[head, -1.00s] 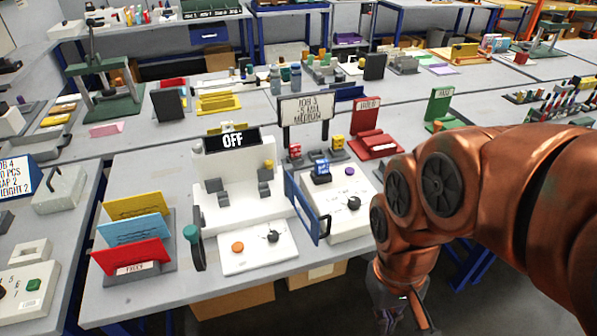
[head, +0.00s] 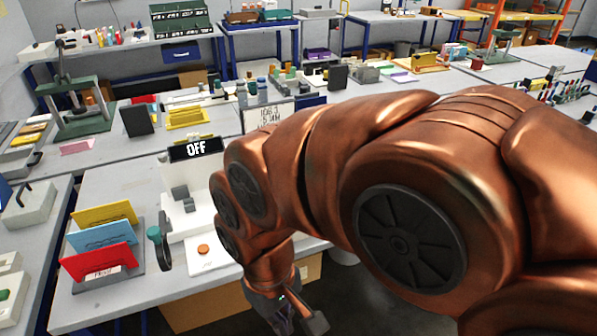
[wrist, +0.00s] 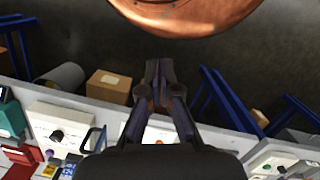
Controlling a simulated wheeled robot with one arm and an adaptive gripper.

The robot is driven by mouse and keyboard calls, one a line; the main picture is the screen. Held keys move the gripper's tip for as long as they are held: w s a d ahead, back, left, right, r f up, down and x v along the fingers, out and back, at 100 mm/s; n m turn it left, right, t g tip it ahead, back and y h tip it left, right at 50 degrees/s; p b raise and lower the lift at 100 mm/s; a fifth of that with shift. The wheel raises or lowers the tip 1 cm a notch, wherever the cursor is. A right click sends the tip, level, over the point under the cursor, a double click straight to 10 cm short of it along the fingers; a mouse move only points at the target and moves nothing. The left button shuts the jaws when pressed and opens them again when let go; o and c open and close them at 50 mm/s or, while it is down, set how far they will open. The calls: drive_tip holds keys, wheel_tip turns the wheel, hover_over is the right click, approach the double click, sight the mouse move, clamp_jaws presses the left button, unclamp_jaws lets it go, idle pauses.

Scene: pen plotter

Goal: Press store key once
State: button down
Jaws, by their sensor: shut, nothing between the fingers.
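The white plotter with a black "OFF" display (head: 195,149) stands on the near table, and my arm covers its right part in the head view. An orange round key (head: 203,249) sits on its front panel; no lettering for a store key is readable. An orange spot shows by my fingers in the wrist view (wrist: 158,142). My gripper (head: 298,318) hangs beyond the table's front edge, pointing down, right of and apart from the orange key. In the wrist view my gripper (wrist: 154,72) is shut and empty. The panel's black knob is hidden behind my arm.
Yellow, blue and red folders (head: 98,262) stand left of the plotter. A white unit with a black knob (wrist: 57,135) and a handle shows in the wrist view. A cardboard box (wrist: 109,86) and blue table legs (wrist: 215,95) are below the table. Open floor lies in front.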

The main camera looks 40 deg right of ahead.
drive_tip(key=w+d+r+m+t+y+b, duration=0.1)
drive_tip(key=w+t, duration=0.1)
drive_tip(key=w, duration=0.8)
drive_tip(key=w+d+r+t+y+b, duration=0.1)
drive_tip(key=w+r+t+b, duration=0.1)
drive_tip(key=w, duration=0.9)
drive_tip(key=w+d+m+t+b, duration=0.1)
drive_tip(key=w+d+m+t, duration=0.2)
drive_tip(key=w+d, duration=0.7)
drive_tip(key=w+d+f+m+t+h+b, duration=0.15)
drive_tip(key=w+d, duration=0.25)
drive_tip(key=d, duration=0.4)
drive_tip(key=w+d+m+t, duration=0.1)
drive_tip(key=w+d+m, duration=0.25)
drive_tip(key=d, duration=0.45)
drive_tip(key=d+f+m+t+h+b, duration=0.1)
drive_tip(key=d+f+m+h, duration=0.1)
drive_tip(key=d, duration=1.4)
drive_tip(key=shift+s+f+m+h, duration=0.15)
drive_tip(key=shift+f+m+h, duration=0.25)
drive_tip(key=shift+f, duration=0.4)
drive_tip(key=shift+d+f, duration=0.1)
wheel_tip(320, 180, down, 8)
drive_tip(key=shift+r+b, duration=0.2)
drive_tip(key=shift+b, duration=0.55)
drive_tip(key=shift+f, duration=0.55)
drive_tip(key=shift+f+b, duration=0.1)
drive_tip(key=shift+b, duration=0.25)
